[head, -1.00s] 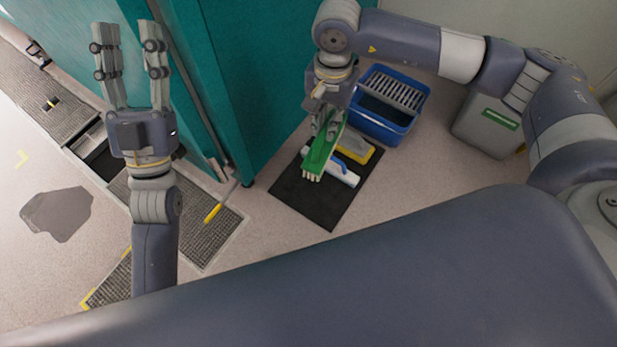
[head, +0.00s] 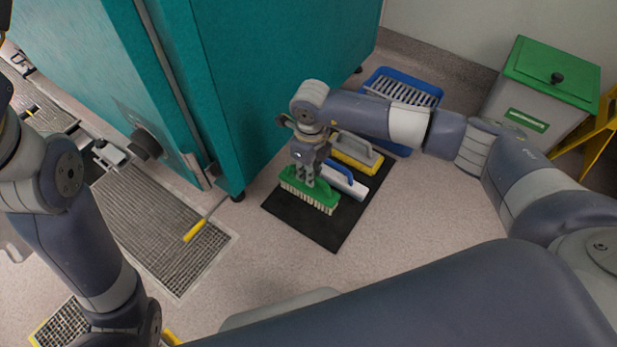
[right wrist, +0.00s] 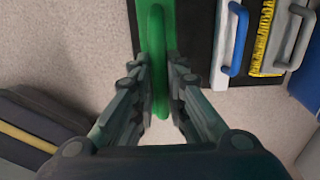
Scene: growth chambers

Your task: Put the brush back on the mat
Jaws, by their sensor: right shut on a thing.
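The green brush (head: 326,196) has pale bristles pointing down and is over the front left part of the black mat (head: 318,230). My right gripper (head: 303,180) is shut on the brush from above. The right wrist view shows its green handle (right wrist: 158,55) between the two fingers. I cannot tell whether the bristles touch the mat. The left arm is at the left of the head view, and its gripper is out of the picture.
A white tool with a blue handle (head: 345,184) and a yellow brush with a grey handle (head: 357,154) lie behind on the mat. A blue tub (head: 403,150), a green-lidded bin (head: 545,85) and a teal cabinet (head: 270,80) stand around. A yellow-handled tool (head: 196,231) lies on the floor grating.

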